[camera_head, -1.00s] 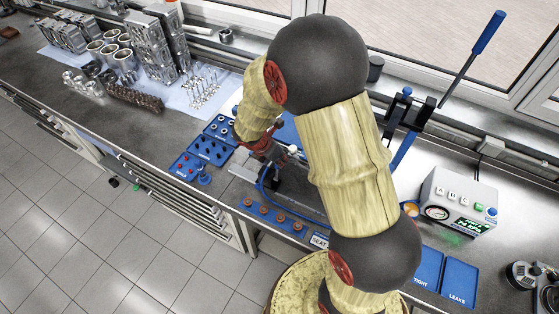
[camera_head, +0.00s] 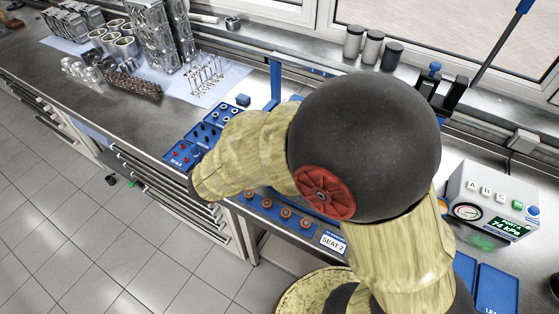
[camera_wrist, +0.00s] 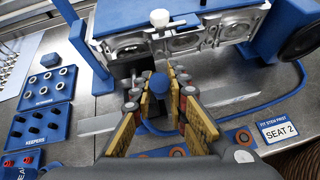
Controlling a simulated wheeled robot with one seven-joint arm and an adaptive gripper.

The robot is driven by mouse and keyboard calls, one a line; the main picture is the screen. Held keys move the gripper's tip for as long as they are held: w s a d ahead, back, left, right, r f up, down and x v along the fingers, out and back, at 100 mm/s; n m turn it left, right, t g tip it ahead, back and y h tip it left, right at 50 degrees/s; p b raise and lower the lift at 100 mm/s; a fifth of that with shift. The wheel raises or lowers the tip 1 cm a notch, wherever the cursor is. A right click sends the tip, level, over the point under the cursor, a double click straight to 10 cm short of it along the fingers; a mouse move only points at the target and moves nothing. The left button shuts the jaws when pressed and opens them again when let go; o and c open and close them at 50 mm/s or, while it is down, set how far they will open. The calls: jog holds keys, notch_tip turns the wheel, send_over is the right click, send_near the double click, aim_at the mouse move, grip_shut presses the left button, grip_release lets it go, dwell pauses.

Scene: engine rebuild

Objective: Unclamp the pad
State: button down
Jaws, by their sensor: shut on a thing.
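In the wrist view my gripper (camera_wrist: 160,92) is shut on a blue round knob (camera_wrist: 159,81), which shows between its yellow-padded fingers. The knob is in front of a metal cylinder head (camera_wrist: 185,40) with round openings, held in a blue fixture (camera_wrist: 127,14). A white knob (camera_wrist: 159,18) stands at the top edge of the head, beyond my fingers. I cannot make out the pad itself; the fingers and knob cover part of the head's lower face. In the head view my arm hides the gripper and most of the fixture.
Blue trays of small parts, labelled keepers (camera_wrist: 32,127) and retainers (camera_wrist: 47,88), lie left of the fixture. A "SEAT 2" label (camera_wrist: 279,130) is at the right. A gauge box (camera_head: 490,205) reading 74 kPa stands right of my arm. Cylinder parts fill the bench's far left.

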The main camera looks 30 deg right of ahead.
jog(key=shift+s+a+f+t+h+b, duration=0.3)
jog(key=shift+a+f+t+h+b, duration=0.15)
jog(key=shift+h+b, duration=0.25)
jog(key=shift+s+a+f+t+h+b, duration=0.35)
jog(key=shift+a+h+b, duration=0.2)
jog(key=shift+h+b, duration=0.15)
jog(key=shift+s+a+f+t+h+b, duration=0.35)
jog(key=shift+a+h+b, duration=0.2)
jog(key=shift+b, duration=0.25)
jog(key=c, duration=1.7)
grip_release()
jog(key=v, duration=1.2)
jog(key=shift+w+f, duration=0.1)
jog(key=shift+f, duration=0.05)
jog(key=shift+m, duration=0.3)
